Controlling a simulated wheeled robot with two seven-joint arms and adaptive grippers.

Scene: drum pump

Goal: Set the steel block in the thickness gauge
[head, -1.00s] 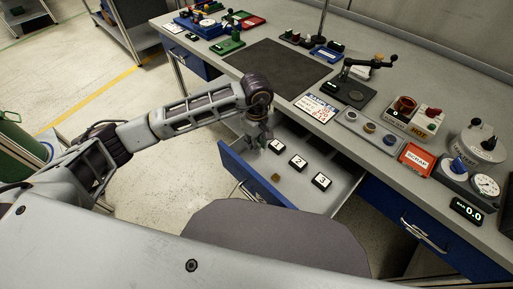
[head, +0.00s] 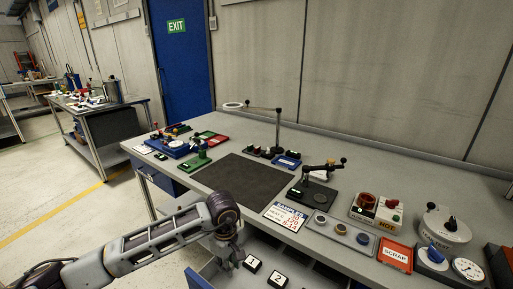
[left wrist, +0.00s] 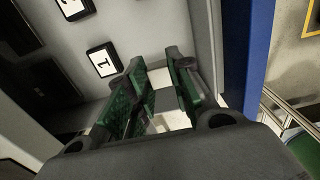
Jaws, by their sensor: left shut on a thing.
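My left gripper (head: 230,262) is over the left end of the open drawer, beside the black tile marked 1 (head: 252,264). In the left wrist view its green-padded fingers (left wrist: 160,88) are shut on a pale grey block (left wrist: 162,78), which appears to be the steel block. The fingers partly hide it. A black-based stand with a swing arm and small green display (head: 318,192) is on the bench at centre right. A green device with a dark lever (head: 196,161) stands further left. I cannot tell for sure which is the thickness gauge. My right gripper is out of view.
The bench has a bare dark mat (head: 243,184). Near its front edge are a sample card (head: 285,215), a tray of rings (head: 340,230) and a red scrap tray (head: 395,254). A magnifier post (head: 278,130) stands behind. Tile 2 (head: 276,281) lies in the drawer.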

